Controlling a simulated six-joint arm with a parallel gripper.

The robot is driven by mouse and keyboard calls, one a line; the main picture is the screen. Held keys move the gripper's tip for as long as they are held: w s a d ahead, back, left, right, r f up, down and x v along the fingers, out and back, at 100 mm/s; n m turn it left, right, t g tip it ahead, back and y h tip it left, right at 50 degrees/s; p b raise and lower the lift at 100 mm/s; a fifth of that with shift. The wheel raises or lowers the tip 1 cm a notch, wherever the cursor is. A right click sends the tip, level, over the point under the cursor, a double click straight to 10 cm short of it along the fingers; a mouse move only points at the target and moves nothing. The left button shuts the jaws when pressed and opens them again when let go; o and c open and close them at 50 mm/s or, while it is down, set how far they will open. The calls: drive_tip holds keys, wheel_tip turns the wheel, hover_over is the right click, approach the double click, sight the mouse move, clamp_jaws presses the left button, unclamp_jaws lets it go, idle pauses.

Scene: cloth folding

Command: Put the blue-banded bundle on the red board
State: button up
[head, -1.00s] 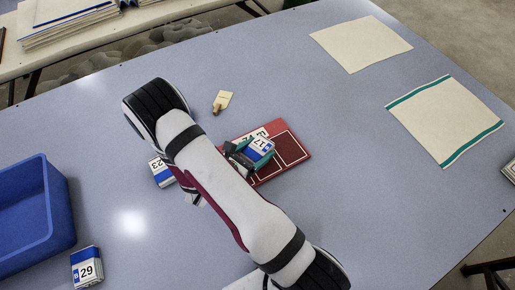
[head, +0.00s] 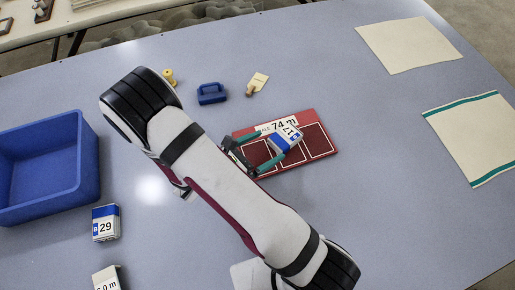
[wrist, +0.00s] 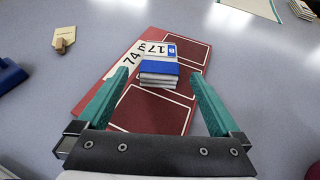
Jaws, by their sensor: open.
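The blue-banded bundle (head: 285,138), white with a blue band and marked 17, lies on the red board (head: 318,143). In the wrist view the bundle (wrist: 159,69) rests across the board's white label strip and its outlined panels, within the board's edges. My gripper (head: 267,147) is open and empty at the bundle's near side. In the wrist view its teal fingers (wrist: 158,76) stand wide apart, with a gap on each side of the bundle. The bundle's underside is hidden.
A blue bin (head: 88,165) stands at left. A bundle marked 29 (head: 105,223) and another bundle (head: 106,280) lie near it. Two cloths (head: 406,45) (head: 474,137) lie at right.

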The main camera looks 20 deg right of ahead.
drive_tip(key=v, duration=0.3)
drive_tip(key=shift+s+r, duration=0.15)
drive_tip(key=shift+r, duration=0.2)
drive_tip(key=s+d+r+m+g+y, duration=0.3)
drive_tip(key=s+r+m+g+y, duration=0.45)
drive_tip(key=s+r+m, duration=0.8)
drive_tip(key=s+a+m+t+y, duration=0.1)
drive_tip(key=a+m+t+y, duration=0.1)
drive_tip(key=a+m+y, duration=0.5)
drive_tip(key=m, duration=0.5)
drive_tip(key=shift+s+a+r, duration=0.2)
drive_tip(key=shift+s+a, duration=0.05)
drive_tip(key=shift+s, duration=0.15)
